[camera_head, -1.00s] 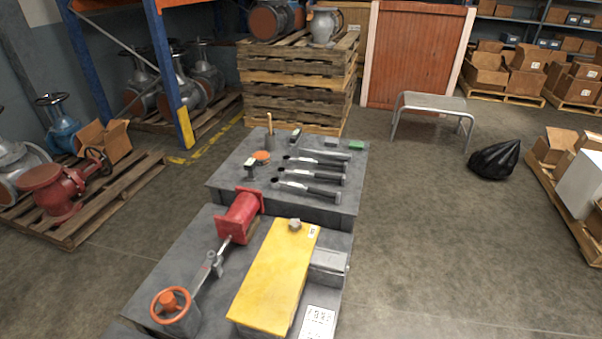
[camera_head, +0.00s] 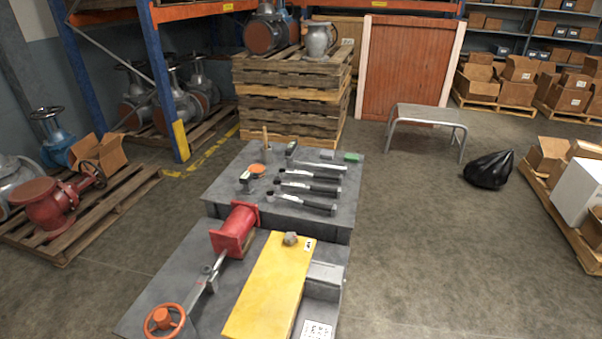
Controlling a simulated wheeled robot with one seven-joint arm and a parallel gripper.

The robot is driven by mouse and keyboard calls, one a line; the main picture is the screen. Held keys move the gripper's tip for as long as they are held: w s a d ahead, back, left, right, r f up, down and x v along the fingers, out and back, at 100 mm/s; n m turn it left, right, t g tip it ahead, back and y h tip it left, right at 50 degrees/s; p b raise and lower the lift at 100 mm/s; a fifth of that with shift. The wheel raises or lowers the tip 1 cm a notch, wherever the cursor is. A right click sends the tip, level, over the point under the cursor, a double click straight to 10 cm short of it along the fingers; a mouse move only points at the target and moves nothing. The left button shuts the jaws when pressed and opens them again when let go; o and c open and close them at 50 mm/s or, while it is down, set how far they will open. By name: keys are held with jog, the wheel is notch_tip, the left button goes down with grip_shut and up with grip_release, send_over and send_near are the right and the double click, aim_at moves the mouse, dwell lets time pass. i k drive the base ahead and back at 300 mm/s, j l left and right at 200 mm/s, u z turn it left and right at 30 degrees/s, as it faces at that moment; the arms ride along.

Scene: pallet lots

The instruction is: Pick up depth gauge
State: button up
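No thing in the camera_head view can be surely told as the depth gauge. The far grey workbench (camera_head: 225,203) carries the small tools. Two small upright dark pieces with pale faces stand there, one at the left (camera_head: 245,183) and one at the back (camera_head: 291,150). Either might be a gauge, but they are too small to tell. Several long dark-handled tools (camera_head: 311,188) lie in a row to the right of them. My gripper is not in view.
A near grey bench (camera_head: 165,285) carries a red flanged part (camera_head: 234,232), an orange handwheel (camera_head: 164,321) and a yellow block (camera_head: 267,287). Stacked pallets (camera_head: 290,95) stand behind. A grey stool (camera_head: 428,116) and black bag (camera_head: 489,170) stand right. Floor right of the benches is clear.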

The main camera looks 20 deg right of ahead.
aim_at(246, 179)
jog(key=i+l+z, duration=0.65)
jog(key=i+l, duration=0.15)
jog(key=i+l+z, duration=0.3)
jog(key=i, duration=0.25)
jog(key=i+u, duration=0.55)
jog(key=i, duration=0.2)
jog(key=i+u, duration=0.15)
jog(key=u, duration=0.3)
jog(key=i+j+u, duration=0.1)
jog(key=u, duration=0.35)
jog(key=i+l+u, duration=0.1)
jog(key=u, duration=0.35)
jog(key=i+l+u, duration=0.15)
jog(key=u, duration=0.3)
jog(key=i, duration=0.1)
